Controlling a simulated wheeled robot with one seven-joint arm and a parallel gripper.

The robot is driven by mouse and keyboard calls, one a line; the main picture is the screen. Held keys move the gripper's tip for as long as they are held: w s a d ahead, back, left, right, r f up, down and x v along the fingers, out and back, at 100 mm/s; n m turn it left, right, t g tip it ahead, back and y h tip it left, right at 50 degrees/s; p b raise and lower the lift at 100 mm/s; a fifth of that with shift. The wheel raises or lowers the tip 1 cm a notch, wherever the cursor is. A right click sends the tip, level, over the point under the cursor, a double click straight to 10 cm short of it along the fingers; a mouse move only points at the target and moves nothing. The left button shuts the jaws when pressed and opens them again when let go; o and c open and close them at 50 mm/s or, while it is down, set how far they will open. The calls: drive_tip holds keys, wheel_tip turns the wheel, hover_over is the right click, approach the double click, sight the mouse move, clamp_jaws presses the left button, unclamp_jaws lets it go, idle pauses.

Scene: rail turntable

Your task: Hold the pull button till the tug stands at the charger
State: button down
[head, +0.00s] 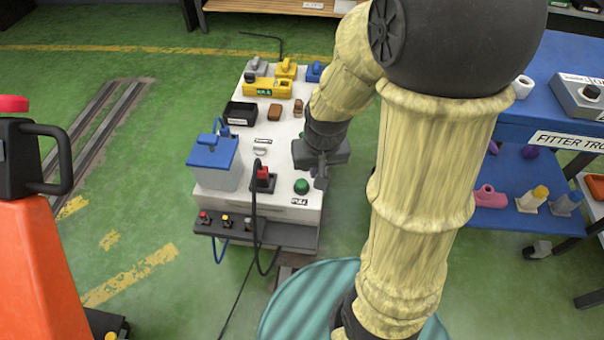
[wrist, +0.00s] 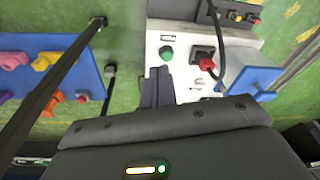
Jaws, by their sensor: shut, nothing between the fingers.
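The green button (head: 302,186), with a PULL label (head: 299,201) beside it, sits on the near right of the white cabinet top (head: 285,215). My gripper (head: 321,182) points down just to the right of the button. In the wrist view my gripper (wrist: 158,72) is shut and empty, its fingertips close to the green button (wrist: 167,53); I cannot tell whether they touch anything. The button is not covered. I cannot clearly identify the tug or the charger.
Left of the button is a red connector (head: 263,173) with a black cable. A blue-lidded box (head: 213,151) stands further left. Yellow, blue and brown items stand at the back. A blue trolley (head: 530,110) is at right, an orange pallet truck (head: 38,260) at left.

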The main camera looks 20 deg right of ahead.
drive_tip(key=w+f+m+g+p, duration=0.15)
drive_tip(key=w+p, duration=0.25)
drive_tip(key=w, duration=0.4)
drive_tip(key=m+p, duration=0.2)
drive_tip(key=p, duration=0.3)
hover_over(302, 183)
wheel_tip(302, 183, down, 5)
drive_tip(key=shift+w+f+g, duration=0.1)
drive_tip(key=shift+f+g, duration=0.1)
drive_tip(key=shift+g, duration=0.15)
wheel_tip(302, 183, down, 14)
drive_tip(key=b, duration=0.3)
drive_tip(key=shift+f, duration=0.1)
